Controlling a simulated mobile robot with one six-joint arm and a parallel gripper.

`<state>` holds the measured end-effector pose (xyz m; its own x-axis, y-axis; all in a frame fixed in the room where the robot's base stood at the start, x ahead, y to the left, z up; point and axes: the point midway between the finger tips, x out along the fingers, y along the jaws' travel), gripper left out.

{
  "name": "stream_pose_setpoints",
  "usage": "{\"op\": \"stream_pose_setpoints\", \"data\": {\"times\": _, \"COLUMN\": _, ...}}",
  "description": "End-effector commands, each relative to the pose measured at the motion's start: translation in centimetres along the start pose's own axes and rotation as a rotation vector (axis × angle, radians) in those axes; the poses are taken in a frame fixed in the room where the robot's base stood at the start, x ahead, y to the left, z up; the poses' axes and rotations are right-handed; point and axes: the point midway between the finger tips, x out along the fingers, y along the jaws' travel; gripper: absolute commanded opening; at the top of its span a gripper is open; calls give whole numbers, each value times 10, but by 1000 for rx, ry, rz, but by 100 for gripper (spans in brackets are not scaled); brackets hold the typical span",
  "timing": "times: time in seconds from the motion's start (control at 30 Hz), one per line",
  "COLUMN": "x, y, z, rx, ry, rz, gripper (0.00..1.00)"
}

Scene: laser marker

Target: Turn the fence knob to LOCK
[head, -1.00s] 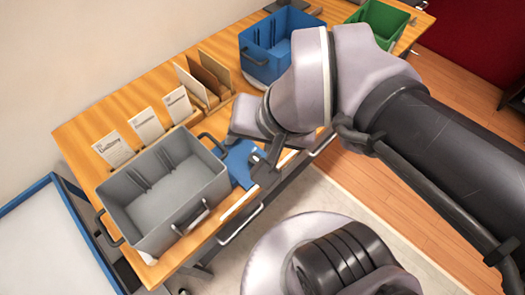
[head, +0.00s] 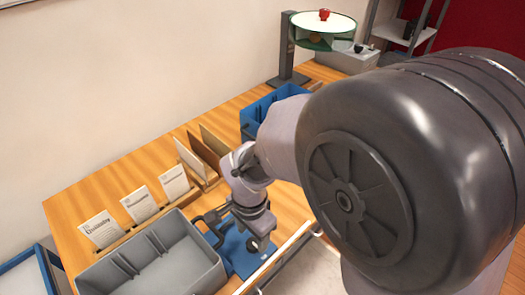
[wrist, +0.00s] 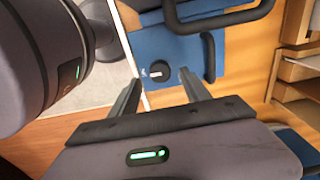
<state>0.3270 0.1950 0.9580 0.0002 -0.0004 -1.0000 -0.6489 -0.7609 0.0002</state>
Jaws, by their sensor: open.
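The fence knob (wrist: 158,72) is a small round black knob with a pale bar across it. It sits on a blue plate (wrist: 185,48) on the table, and the plate also shows in the head view (head: 237,254). White marks lie beside the knob, too small to read. My gripper (wrist: 160,77) is open and empty, its two fingers pointing toward the plate with the knob between them in the picture. I cannot tell how far above the knob they are. In the head view the gripper (head: 259,240) is over the plate and hides the knob.
A grey bin (head: 165,265) stands left of the plate, with a black handle near it. Cards (head: 139,205) and upright boards (head: 190,160) stand behind. A blue bin (head: 262,108) is farther back, and a green-rimmed round stand (head: 322,40) beyond it. Bare wood lies between.

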Motion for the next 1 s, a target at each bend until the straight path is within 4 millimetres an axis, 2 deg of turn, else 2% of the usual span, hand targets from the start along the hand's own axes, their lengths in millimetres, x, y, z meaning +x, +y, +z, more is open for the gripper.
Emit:
{"op": "stream_pose_setpoints", "data": {"times": 0.03, "x": 15, "y": 1, "z": 0, "rx": 0, "ry": -1, "rz": 2, "gripper": 55}}
{"op": "stream_pose_setpoints", "data": {"times": 0.2, "x": 36, "y": 0, "z": 0, "rx": 0, "ry": -1, "rz": 0, "gripper": 55}}
{"op": "stream_pose_setpoints", "data": {"times": 0.53, "x": 40, "y": 0, "z": 0, "rx": 0, "ry": 0, "rz": 0, "gripper": 55}}
{"op": "stream_pose_setpoints", "data": {"times": 0.57, "x": 40, "y": 0, "z": 0, "rx": 0, "ry": 0, "rz": -1, "gripper": 54}}
{"op": "stream_pose_setpoints", "data": {"times": 0.83, "x": 40, "y": 0, "z": 0, "rx": 0, "ry": 0, "rz": -1, "gripper": 0}}
{"op": "stream_pose_setpoints", "data": {"times": 1.0, "x": 39, "y": 0, "z": 0, "rx": -4, "ry": 0, "rz": -1, "gripper": 0}}
